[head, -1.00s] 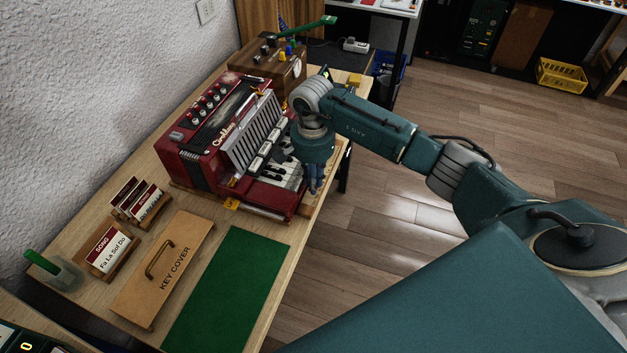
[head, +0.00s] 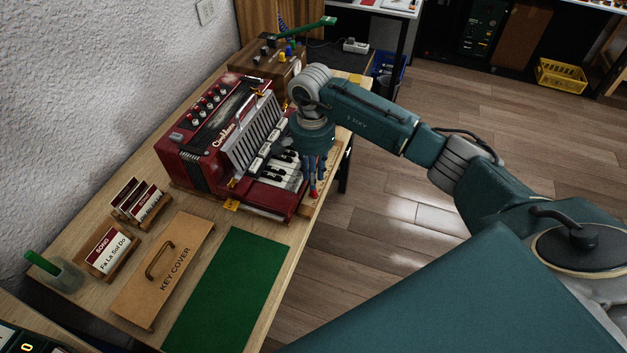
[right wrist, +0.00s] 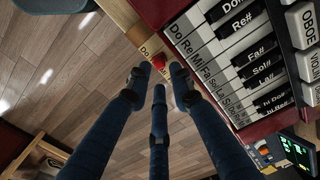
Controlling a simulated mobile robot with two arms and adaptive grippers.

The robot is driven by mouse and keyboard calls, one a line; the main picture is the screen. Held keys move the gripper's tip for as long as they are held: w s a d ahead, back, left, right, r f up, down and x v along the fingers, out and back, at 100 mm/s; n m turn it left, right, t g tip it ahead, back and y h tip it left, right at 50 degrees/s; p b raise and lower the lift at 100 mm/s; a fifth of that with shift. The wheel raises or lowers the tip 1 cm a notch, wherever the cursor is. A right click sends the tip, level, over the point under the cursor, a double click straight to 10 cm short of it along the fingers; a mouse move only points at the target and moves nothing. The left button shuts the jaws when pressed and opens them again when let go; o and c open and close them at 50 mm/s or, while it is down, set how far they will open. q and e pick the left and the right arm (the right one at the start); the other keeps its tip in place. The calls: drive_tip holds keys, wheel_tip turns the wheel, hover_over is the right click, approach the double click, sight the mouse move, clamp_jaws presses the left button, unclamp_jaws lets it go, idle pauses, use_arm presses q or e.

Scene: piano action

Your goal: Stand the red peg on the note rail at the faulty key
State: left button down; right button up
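The red peg (head: 313,192) stands on the wooden note rail (head: 334,160) along the front of the keyboard. In the right wrist view the peg (right wrist: 158,63) is upright on the rail, near a label reading "Do"; the label at its foot is partly hidden. My right gripper (head: 314,184) is above the rail, pointing down. In the right wrist view its fingers (right wrist: 158,80) are spread around the peg, with gaps on both sides. The white keys (right wrist: 205,65) beside it carry note names. I cannot tell which key is faulty. My left gripper is not in view.
The red instrument (head: 205,135) stands behind the keys. A key cover (head: 165,270), a green mat (head: 228,285), song cards (head: 108,250) and a cup (head: 62,275) with a green item lie nearer on the table. A wooden box (head: 270,65) stands behind. The floor is right of the table edge.

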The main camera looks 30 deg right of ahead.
wheel_tip(320, 180, up, 10)
drive_tip(key=b, duration=0.2)
drive_tip(key=shift+f, duration=0.15)
